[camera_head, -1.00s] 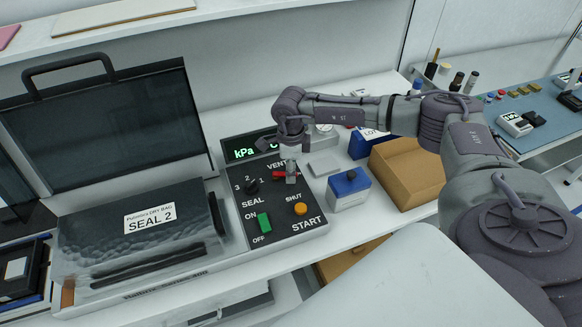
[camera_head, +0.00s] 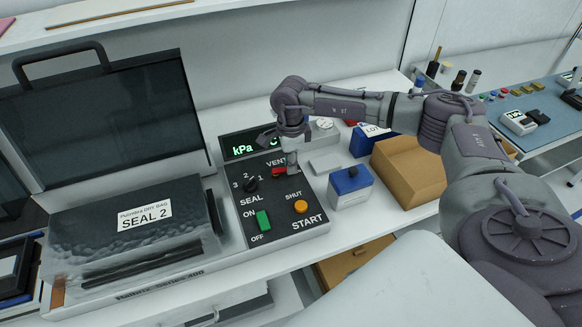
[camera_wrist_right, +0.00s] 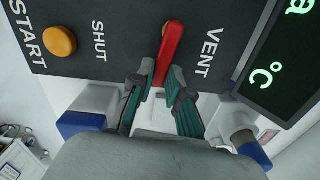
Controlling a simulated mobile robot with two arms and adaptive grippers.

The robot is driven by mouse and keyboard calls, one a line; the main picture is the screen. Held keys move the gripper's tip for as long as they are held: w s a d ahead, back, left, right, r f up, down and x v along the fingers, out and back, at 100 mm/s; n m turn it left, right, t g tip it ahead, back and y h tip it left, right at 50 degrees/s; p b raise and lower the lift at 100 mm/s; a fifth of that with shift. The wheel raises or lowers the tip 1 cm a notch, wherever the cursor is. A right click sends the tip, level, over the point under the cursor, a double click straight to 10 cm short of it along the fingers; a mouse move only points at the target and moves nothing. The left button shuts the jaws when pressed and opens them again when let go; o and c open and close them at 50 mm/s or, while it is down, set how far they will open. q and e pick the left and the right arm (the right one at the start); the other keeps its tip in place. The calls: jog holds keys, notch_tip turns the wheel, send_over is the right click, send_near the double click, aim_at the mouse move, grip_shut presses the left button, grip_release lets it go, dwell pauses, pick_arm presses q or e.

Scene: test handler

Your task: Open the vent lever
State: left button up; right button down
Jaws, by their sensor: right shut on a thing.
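The red vent lever (camera_head: 279,171) sits on the dark control panel (camera_head: 284,228), between the words VENT and SHUT. In the right wrist view the lever (camera_wrist_right: 171,48) runs from its pivot down between my fingertips, with SHUT to its left and VENT to its right. My right gripper (camera_head: 291,166) is over the panel, shut on the lever's end. Its fingers (camera_wrist_right: 160,84) lie on either side of the lever in the wrist view. In the head view the gripper hides part of the lever. My left gripper is not in view.
The panel also has a black SEAL knob (camera_head: 250,184), a green switch (camera_head: 263,220) and an orange START button (camera_head: 300,206). A blue-and-white box (camera_head: 350,188) and a cardboard tray (camera_head: 410,172) stand to the right. The sealer's dark lid (camera_head: 105,115) stands open at left.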

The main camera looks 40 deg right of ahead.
jog(key=c, duration=1.1)
grip_release()
jog(key=shift+r, duration=0.2)
notch_tip(320, 180, up, 12)
jog(key=shift+f, duration=0.2)
jog(key=shift+f, duration=0.1)
